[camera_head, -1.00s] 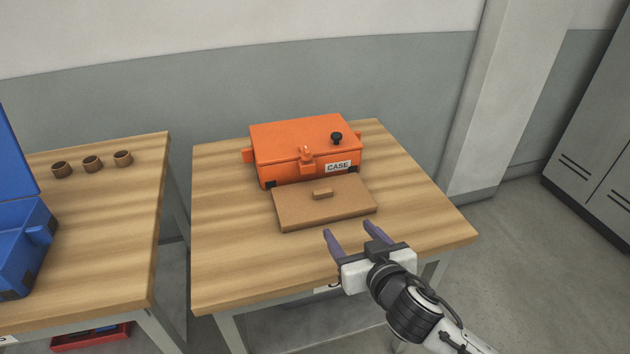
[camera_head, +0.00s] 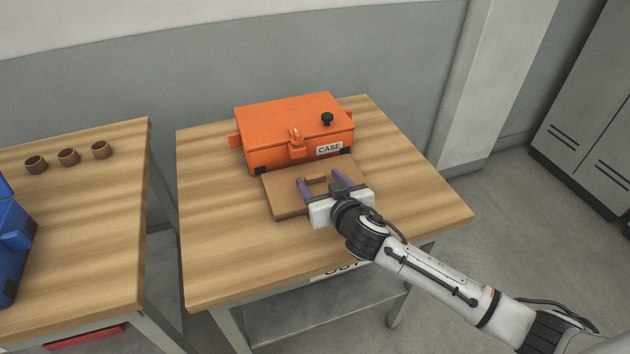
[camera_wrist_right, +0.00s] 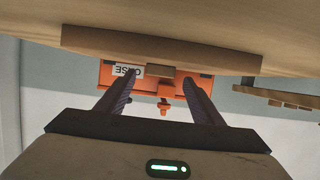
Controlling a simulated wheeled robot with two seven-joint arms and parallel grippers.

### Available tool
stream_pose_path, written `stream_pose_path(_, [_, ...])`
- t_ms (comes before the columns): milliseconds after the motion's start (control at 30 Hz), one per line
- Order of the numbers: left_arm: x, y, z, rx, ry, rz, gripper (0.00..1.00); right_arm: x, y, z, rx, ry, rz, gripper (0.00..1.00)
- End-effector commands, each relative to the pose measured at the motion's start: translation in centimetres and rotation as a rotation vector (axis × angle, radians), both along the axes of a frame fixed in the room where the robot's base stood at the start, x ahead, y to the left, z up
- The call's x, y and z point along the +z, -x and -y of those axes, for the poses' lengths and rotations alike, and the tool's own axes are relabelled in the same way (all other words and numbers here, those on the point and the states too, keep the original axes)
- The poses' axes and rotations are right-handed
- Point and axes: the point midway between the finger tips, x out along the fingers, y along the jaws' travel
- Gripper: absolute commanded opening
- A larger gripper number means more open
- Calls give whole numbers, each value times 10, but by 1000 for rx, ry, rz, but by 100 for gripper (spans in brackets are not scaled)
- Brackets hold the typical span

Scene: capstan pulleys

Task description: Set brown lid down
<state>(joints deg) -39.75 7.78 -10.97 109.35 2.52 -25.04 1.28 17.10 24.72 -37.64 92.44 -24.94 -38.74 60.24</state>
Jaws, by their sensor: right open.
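The brown lid (camera_head: 282,200) lies flat on the right-hand table, just in front of the orange case. Its small block handle (camera_head: 316,178) stands on its top. In the right wrist view the lid (camera_wrist_right: 100,42) shows edge-on and upside down, with its handle (camera_wrist_right: 160,71) between my fingers. My right gripper (camera_head: 319,178) is open over the lid, its fingertips on either side of the handle. In the wrist view a gap shows between each finger and the handle. Nothing is held. My left gripper is not in view.
The orange case (camera_head: 270,130), closed with a black knob on top, stands behind the lid. The table (camera_head: 225,250) is bare at its left and front. A second table at left holds several small brown cups (camera_head: 68,157) and a blue box (camera_head: 12,240).

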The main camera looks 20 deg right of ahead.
Motion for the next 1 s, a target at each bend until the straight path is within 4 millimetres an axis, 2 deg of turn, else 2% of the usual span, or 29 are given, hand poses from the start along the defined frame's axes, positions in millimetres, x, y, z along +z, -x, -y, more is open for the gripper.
stream_pose_path(100, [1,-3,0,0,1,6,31,-5,-10,0,-1,0,-2,61])
stream_pose_path(367, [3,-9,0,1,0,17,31,-6,-11,-1,1,0,-2,61])
stream_pose_path(633, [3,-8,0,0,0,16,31,-6,-11,0,0,0,-2,17])
stream_pose_path(700, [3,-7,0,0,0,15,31,-6,-11,0,0,0,-2,13])
stream_pose_path(1000, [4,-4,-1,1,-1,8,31,-2,-11,-1,1,0,-1,13])
